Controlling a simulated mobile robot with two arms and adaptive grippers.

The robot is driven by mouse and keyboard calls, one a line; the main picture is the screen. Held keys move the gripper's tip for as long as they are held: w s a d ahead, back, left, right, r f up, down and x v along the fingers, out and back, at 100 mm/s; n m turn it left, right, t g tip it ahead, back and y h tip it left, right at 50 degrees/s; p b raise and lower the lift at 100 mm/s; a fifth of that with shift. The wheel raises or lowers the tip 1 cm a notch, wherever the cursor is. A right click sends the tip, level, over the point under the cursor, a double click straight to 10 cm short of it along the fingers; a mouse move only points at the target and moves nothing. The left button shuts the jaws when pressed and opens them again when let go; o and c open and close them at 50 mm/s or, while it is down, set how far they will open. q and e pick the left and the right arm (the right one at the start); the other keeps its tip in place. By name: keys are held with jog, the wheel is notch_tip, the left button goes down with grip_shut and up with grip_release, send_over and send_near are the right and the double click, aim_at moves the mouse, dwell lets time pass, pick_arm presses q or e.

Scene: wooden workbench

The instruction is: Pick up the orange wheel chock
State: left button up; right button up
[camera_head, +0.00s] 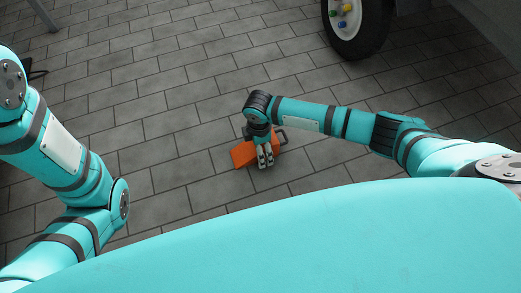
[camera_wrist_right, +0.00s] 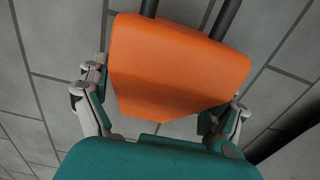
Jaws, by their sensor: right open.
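The orange wheel chock (camera_head: 242,155) lies on the grey paved floor, below the middle of the head view. A dark handle (camera_head: 283,137) shows at its right side. My right gripper (camera_head: 265,159) is over the chock and hides part of it. In the right wrist view the orange chock (camera_wrist_right: 178,62) fills the upper middle, with two dark bars at its top. The open fingers of my right gripper (camera_wrist_right: 162,100) stand one on each side of it. I cannot tell whether they touch it. My left arm shows at the left, but its gripper is out of view.
A black tyre (camera_head: 357,28) with a white hub and coloured nuts stands at the top right, beside a dark vehicle part. A grey metal leg (camera_head: 45,14) is at the top left. The paved floor (camera_head: 170,90) around the chock is clear.

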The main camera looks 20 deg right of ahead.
jog(key=shift+f, duration=0.2)
jog(key=c, duration=1.5)
jog(key=shift+w, duration=0.1)
jog(key=shift+r, duration=0.1)
